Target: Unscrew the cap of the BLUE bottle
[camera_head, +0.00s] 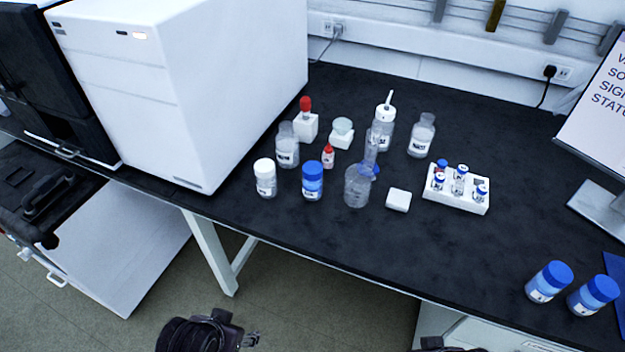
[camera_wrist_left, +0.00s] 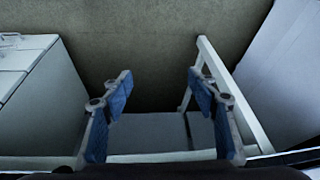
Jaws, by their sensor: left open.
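A bottle with a blue cap (camera_head: 312,181) stands upright in the front row of the bench, between a white-capped bottle (camera_head: 265,178) and a clear flask (camera_head: 357,187). Two more blue-capped bottles, one (camera_head: 549,282) left of the other (camera_head: 593,295), stand at the right front of the bench. My left gripper (camera_wrist_left: 163,92) is open and empty in the left wrist view, with floor and bench frame beyond its blue-padded fingers. In the head view, my left arm's end is at the bottom edge, below the bench front, well apart from the bottles. My right gripper's fingers do not show.
A large white instrument (camera_head: 185,90) stands at the left. Clear bottles, including one (camera_head: 422,136) at the back, crowd the middle. A white vial rack (camera_head: 455,200) and monitor (camera_head: 600,110) stand at the right. The dark bench top (camera_head: 440,260) is clear at the front.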

